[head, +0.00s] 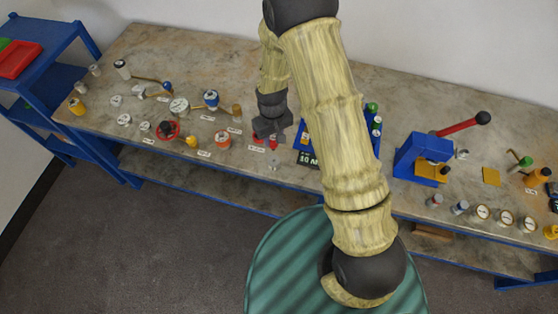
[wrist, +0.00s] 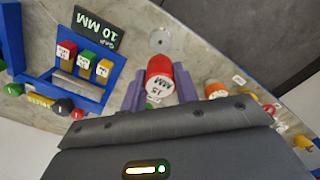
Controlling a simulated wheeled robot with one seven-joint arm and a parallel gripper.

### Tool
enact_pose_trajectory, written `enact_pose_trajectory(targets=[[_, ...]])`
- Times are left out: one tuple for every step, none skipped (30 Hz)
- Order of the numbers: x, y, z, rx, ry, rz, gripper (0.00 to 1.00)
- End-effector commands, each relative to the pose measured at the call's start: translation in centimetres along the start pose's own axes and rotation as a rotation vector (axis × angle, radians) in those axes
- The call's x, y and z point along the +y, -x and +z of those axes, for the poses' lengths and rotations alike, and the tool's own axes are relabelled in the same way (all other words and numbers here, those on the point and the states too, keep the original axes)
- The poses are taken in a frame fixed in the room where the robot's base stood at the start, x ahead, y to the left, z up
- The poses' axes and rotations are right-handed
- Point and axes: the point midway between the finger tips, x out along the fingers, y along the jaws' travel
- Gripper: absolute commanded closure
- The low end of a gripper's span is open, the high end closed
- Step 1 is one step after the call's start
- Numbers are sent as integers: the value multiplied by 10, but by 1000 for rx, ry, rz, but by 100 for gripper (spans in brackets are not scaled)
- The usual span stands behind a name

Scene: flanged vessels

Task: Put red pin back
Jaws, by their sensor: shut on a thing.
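The red pin (wrist: 159,66) shows in the wrist view as a red cylinder with a white "15 MM" label. My gripper (wrist: 160,92) has its two purple fingers on either side of the pin and is shut on it. In the head view my gripper (head: 268,130) is low over the front middle of the bench, with small red parts just below it. A blue rack (wrist: 88,95) with red, green and orange labelled blocks stands to the left in the wrist view. In the head view my arm hides much of this rack (head: 301,140). I cannot tell whether the pin touches the bench.
A black "10 MM" sign (wrist: 97,30) stands beside the rack. A small grey disc (wrist: 160,40) lies on the bench near the pin. An orange-topped vessel (head: 223,138) is left of my gripper. A blue press (head: 422,155) with a red lever is at the right.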

Motion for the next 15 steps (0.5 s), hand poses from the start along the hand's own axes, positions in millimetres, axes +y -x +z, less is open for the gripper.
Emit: enact_pose_trajectory(targets=[[3, -2, 0, 0, -9, 0, 95], [6, -3, 1, 0, -18, 0, 95], [12, -7, 2, -1, -35, 0, 95], [18, -10, 2, -1, -54, 0, 95], [24, -14, 4, -2, -76, 0, 95], [35, -20, 6, -3, -111, 0, 95], [44, -25, 8, -3, -139, 0, 95], [54, -30, 10, -3, -170, 0, 95], [67, -38, 14, -3, -214, -1, 95], [77, -43, 17, -3, -248, -1, 95], [87, -48, 20, -3, -279, -1, 95], [98, -55, 24, -2, -319, -1, 95], [106, -59, 27, -2, -346, -1, 95], [113, -62, 30, -2, -370, -1, 95], [120, -66, 33, -2, -394, -1, 95]])
